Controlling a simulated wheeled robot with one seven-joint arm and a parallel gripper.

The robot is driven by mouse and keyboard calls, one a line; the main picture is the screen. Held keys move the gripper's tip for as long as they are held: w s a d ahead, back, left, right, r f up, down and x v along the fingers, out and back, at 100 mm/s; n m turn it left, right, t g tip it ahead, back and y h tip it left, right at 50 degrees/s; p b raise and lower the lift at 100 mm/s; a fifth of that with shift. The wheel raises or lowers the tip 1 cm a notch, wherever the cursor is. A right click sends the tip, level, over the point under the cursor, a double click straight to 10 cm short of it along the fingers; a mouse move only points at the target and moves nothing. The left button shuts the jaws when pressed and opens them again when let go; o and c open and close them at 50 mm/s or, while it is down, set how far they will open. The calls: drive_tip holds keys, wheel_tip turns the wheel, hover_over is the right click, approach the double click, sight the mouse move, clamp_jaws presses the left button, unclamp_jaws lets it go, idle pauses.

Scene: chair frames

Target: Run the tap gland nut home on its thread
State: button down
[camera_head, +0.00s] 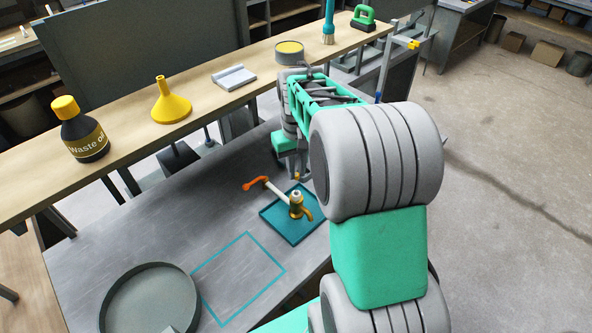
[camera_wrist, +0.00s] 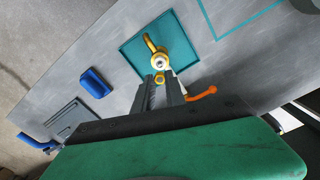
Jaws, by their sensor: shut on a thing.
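The brass tap (camera_head: 296,208) stands on a teal square mat (camera_head: 276,229). A pale rod (camera_head: 277,194) with a bent orange end (camera_head: 256,183) reaches left from it. In the wrist view the tap (camera_wrist: 150,44) shows from above, with a pale round top. My gripper (camera_wrist: 160,84) is shut on a small brass gland nut (camera_wrist: 159,76) at its fingertips, just beside the tap's top in that view. In the head view the fingertips are near the tap and mostly hidden by my arm. I cannot tell whether the nut touches the thread.
A round grey tray (camera_head: 113,313) and an empty teal outline (camera_head: 238,277) lie on the bench's left. The shelf behind bears a waste oil bottle (camera_head: 82,130), yellow funnel (camera_head: 170,105) and tin (camera_head: 289,52). A blue block (camera_wrist: 95,82) shows in the wrist view.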

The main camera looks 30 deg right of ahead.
drive_tip(key=shift+f, duration=0.1)
drive_tip(key=shift+f+b, duration=1.4)
drive_tip(key=shift+f, duration=0.75)
drive_tip(key=shift+f, duration=0.15)
